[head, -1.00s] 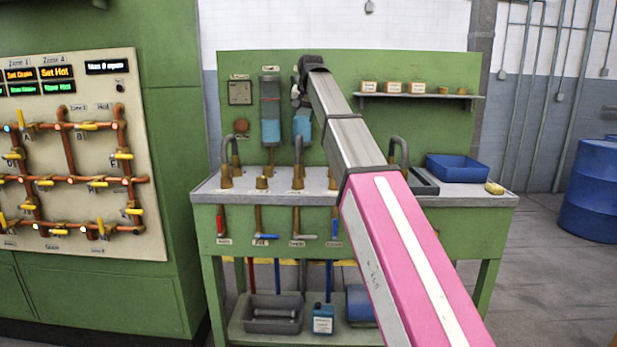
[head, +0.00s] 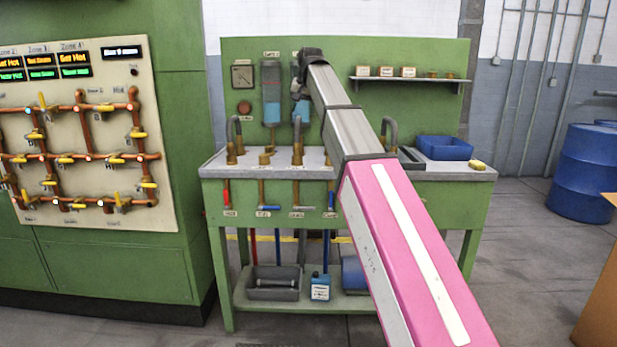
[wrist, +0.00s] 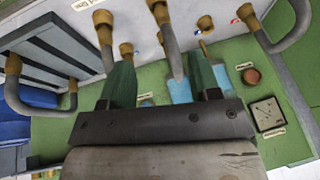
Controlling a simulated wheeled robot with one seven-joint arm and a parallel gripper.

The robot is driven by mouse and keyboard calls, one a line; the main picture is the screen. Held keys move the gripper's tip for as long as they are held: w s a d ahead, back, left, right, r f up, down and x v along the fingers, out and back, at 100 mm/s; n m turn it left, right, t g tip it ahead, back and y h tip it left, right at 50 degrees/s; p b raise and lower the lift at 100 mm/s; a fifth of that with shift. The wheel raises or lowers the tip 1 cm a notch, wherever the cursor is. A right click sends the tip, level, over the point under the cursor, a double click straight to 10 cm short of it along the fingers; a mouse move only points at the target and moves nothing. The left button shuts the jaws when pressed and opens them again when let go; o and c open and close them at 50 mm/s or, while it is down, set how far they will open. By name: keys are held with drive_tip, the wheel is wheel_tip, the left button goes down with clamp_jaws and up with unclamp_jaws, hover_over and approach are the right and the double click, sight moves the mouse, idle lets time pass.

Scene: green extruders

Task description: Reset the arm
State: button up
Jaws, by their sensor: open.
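My arm (head: 375,215), with a pink sleeve and grey links, stretches forward and up over the green workbench (head: 440,215). My gripper's dark end (head: 300,88) is small in the head view, in front of the back panel near the blue-filled clear cylinders. In the wrist view, my gripper (wrist: 160,78) has two green fingers set apart, with nothing held between them. Curved grey pipes with brass fittings (wrist: 170,40) lie beyond the fingers; I cannot tell how close they are.
A green cabinet with a valve panel (head: 92,130) stands left. Blue barrels (head: 585,170) and a brown box edge (head: 600,290) are at right. Floor between is clear.

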drive_tip(key=s+d+f+g, duration=0.15)
drive_tip(key=d+f, duration=0.25)
drive_tip(key=f, duration=0.7)
drive_tip(key=s+d+f+h, duration=0.1)
drive_tip(key=s+d+f, duration=0.2)
drive_tip(key=f, duration=0.9)
drive_tip(key=s+d+f+g, duration=0.1)
drive_tip(key=s+d+f, duration=0.25)
drive_tip(key=f, duration=0.75)
drive_tip(key=s+d+f, duration=0.3)
drive_tip(key=s+f, duration=0.4)
drive_tip(key=f, duration=0.1)
drive_tip(key=s+d+f+g, duration=0.1)
drive_tip(key=s+d+f, duration=0.3)
drive_tip(key=s+f, duration=0.3)
drive_tip(key=s+d+f+g, duration=0.1)
drive_tip(key=s+d+f, duration=0.2)
drive_tip(key=s+f, duration=0.4)
wheel_tip(320, 180, down, 4)
drive_tip(key=shift+s+d+f+n+h, duration=0.1)
drive_tip(key=shift+s+d+n+h, duration=0.15)
drive_tip(key=shift+s+n+h, duration=0.15)
drive_tip(key=shift+c, duration=0.3)
